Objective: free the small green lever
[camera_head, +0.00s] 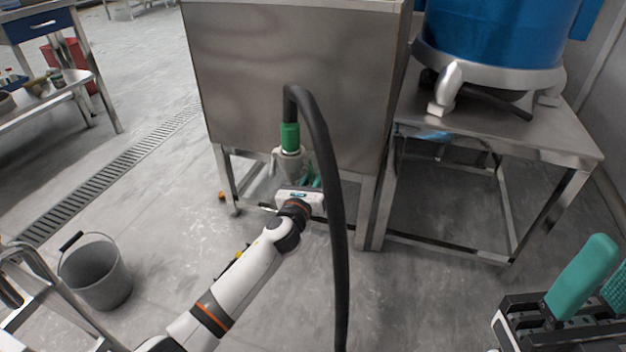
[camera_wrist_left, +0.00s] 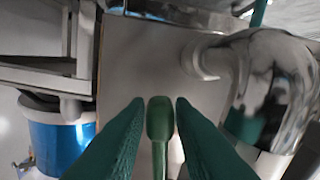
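The small green lever (camera_wrist_left: 160,118) stands between the two green fingers of my left gripper (camera_wrist_left: 160,104) in the left wrist view. A narrow gap shows on each side of its rounded head, so the fingers look open around it and apart from it. In the head view my left gripper (camera_head: 312,176) is beside the metal fitting (camera_head: 289,163) below the steel hopper; I cannot make out the lever there. My right gripper (camera_head: 604,268) is at the lower right edge, partly cut off, its teal fingers apart and nothing seen between them.
The steel hopper (camera_head: 290,75) rises above. A blue machine stands on a steel table (camera_head: 560,135) to the right. A grey bucket (camera_head: 97,275) is at left.

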